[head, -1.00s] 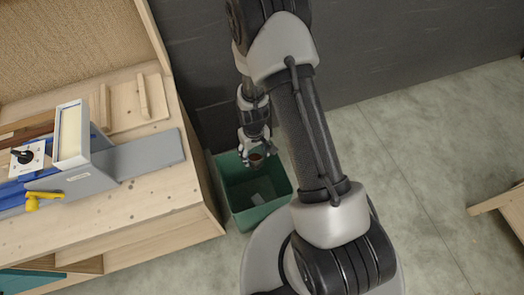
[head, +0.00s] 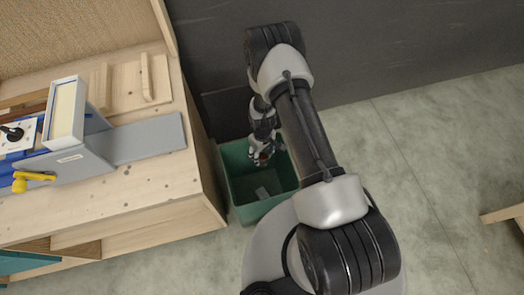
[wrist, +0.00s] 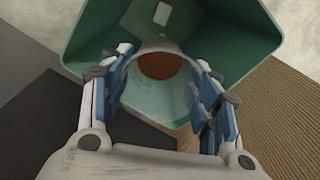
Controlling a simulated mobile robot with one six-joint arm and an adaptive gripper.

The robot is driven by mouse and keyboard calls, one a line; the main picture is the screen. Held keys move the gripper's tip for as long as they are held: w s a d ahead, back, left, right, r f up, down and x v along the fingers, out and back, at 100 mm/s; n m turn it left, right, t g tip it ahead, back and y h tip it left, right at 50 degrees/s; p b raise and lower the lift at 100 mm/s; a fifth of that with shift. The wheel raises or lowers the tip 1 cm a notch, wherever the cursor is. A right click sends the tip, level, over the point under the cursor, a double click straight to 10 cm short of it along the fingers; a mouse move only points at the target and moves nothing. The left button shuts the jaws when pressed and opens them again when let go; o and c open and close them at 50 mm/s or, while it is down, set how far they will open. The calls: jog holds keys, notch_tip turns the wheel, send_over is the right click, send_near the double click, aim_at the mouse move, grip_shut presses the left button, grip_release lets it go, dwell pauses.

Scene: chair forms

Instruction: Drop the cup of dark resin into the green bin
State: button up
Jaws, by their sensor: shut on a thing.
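The cup of dark resin (wrist: 159,66) is between my gripper's fingers in the wrist view, its reddish-brown contents facing the camera. My gripper (wrist: 160,92) is shut on the cup. In the head view my gripper (head: 262,160) is over the far part of the green bin (head: 249,212); the cup is small and partly hidden there. The bin's inside fills the upper middle of the wrist view (wrist: 100,30), beyond the cup. A small grey piece (head: 262,193) lies on the bin's floor.
A wooden workbench (head: 150,205) stands left of the bin, with a grey clamp-like fixture (head: 150,140) and a yellow handle (head: 30,180) on it. A dark wall (head: 380,45) is behind.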

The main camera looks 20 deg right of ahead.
notch_tip(320, 180, down, 2)
jog(key=shift+f+b, duration=0.1)
jog(key=shift+b, duration=0.3)
jog(key=o, duration=0.9)
notch_tip(320, 180, up, 12)
jog(key=shift+r, duration=0.1)
jog(key=shift+r, duration=0.1)
dwell(0.3)
